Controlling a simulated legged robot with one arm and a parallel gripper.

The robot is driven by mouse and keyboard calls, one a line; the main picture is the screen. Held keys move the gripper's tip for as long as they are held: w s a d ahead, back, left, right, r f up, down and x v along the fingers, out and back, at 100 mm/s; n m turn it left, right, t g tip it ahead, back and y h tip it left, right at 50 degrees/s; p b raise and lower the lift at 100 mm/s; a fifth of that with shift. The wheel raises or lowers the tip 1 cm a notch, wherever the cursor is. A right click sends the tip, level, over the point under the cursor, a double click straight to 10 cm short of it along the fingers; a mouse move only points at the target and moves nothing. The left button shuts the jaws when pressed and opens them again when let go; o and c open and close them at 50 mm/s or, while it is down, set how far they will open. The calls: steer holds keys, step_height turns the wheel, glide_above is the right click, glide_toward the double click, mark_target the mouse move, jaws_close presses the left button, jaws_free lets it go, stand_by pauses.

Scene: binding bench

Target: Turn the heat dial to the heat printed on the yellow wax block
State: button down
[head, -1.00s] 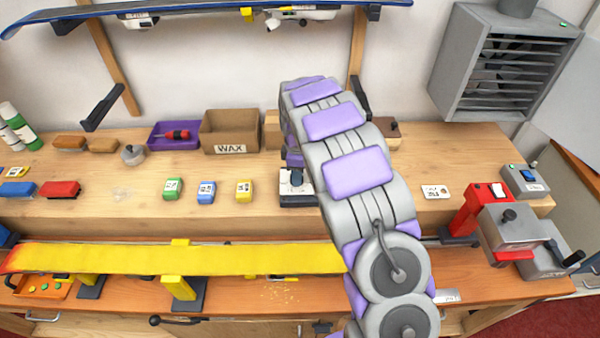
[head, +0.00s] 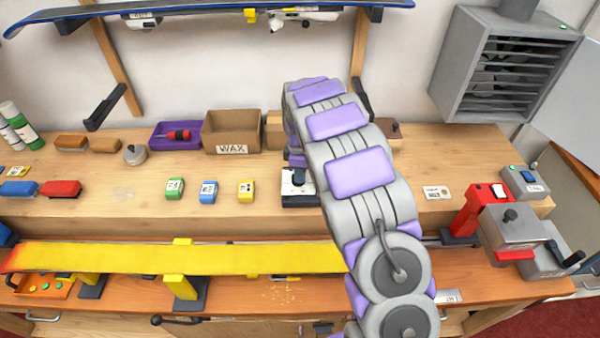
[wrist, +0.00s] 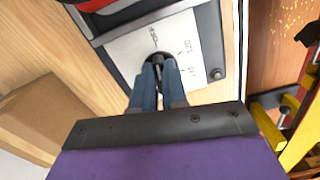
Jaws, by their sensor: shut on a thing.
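The yellow wax block (head: 246,191) stands on the bench, at the right end of a row with a green and a blue block. Its printed marks are too small to read. The dial unit (head: 298,200) is right of it, partly behind my arm. In the wrist view, my gripper (wrist: 162,84) is shut on the dark heat dial (wrist: 157,58), with a blue finger on each side. The dial sits on a white printed plate (wrist: 128,56). Some printed numbers show beside the dial, but I cannot read its setting surely.
A cardboard box marked WAX (head: 232,134) and a purple tray (head: 176,136) with a red-handled tool stand behind. A long yellow board (head: 180,256) lies along the front. A red and grey machine (head: 490,215) stands at right. Bare bench lies left of the green block.

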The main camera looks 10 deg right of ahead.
steer(key=shift+a+r+m+p, duration=0.1)
steer(key=shift+m+p, duration=1.1)
steer(key=shift+m, duration=0.2)
steer(key=m+p, duration=0.1)
steer(key=m, duration=0.1)
steer(key=shift+r+m+p, duration=0.15)
steer(key=shift+m+p, duration=0.15)
steer(key=shift+m, duration=0.1)
steer(key=m+p, duration=0.2)
steer(key=m, duration=0.4)
steer(key=shift+a, duration=0.15)
steer(key=c, duration=1.2)
jaws_free()
steer(key=shift+f, duration=0.25)
steer(key=shift+o, duration=0.2)
